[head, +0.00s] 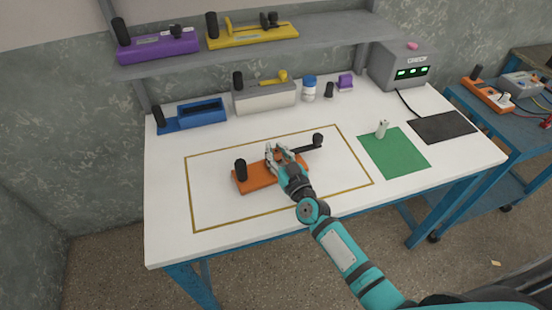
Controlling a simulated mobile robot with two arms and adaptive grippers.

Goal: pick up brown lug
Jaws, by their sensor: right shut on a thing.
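A very dark bar with a round knob at its far end (315,142) looks like the brown lug. It juts out to the right from behind my right gripper (277,157). My right gripper is shut on it, over the orange block (254,180); the hand hides the grip point. I cannot tell whether the lug touches the block. The block lies on the white table and has a black post (240,169) at its left end. My left gripper is not in view.
A gold outline frames the table's middle. A green mat (398,156) bears a small pale upright piece (381,129), with a black pad (443,127) beyond. A blue tray (196,118), light grey box (262,99), bottle (309,89) and grey device (402,68) line the back, under a shelf (330,32).

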